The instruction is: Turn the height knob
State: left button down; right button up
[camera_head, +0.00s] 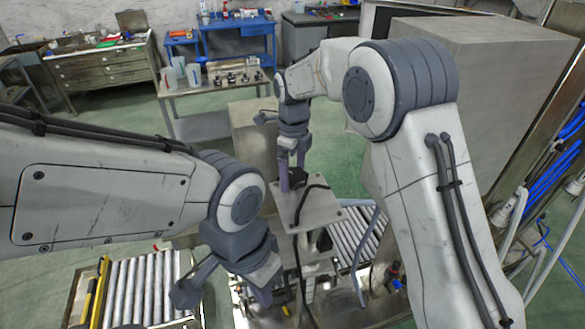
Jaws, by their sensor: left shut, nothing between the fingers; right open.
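A machine with a flat metal plate (318,211) on top stands at the centre, with small screws near the plate's corners. A black part (298,178) sits at the plate's back edge; I cannot tell whether it is the height knob. My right gripper (291,172) points down at this black part, its purple-grey fingers open beside it; contact is unclear. My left gripper (264,297) points down at the front left of the machine, lower than the plate. It is shut and empty, its tips partly hidden. No knob can be picked out clearly.
A roller conveyor (145,285) lies at the lower left and another (357,240) right of the plate. A large grey cabinet (485,75) stands at the right. Black cables hang over the plate. A bench (215,88) with containers is behind, with green floor around.

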jog(key=shift+f, duration=0.1)
jog(key=c, duration=1.1)
jog(key=shift+n, duration=0.4)
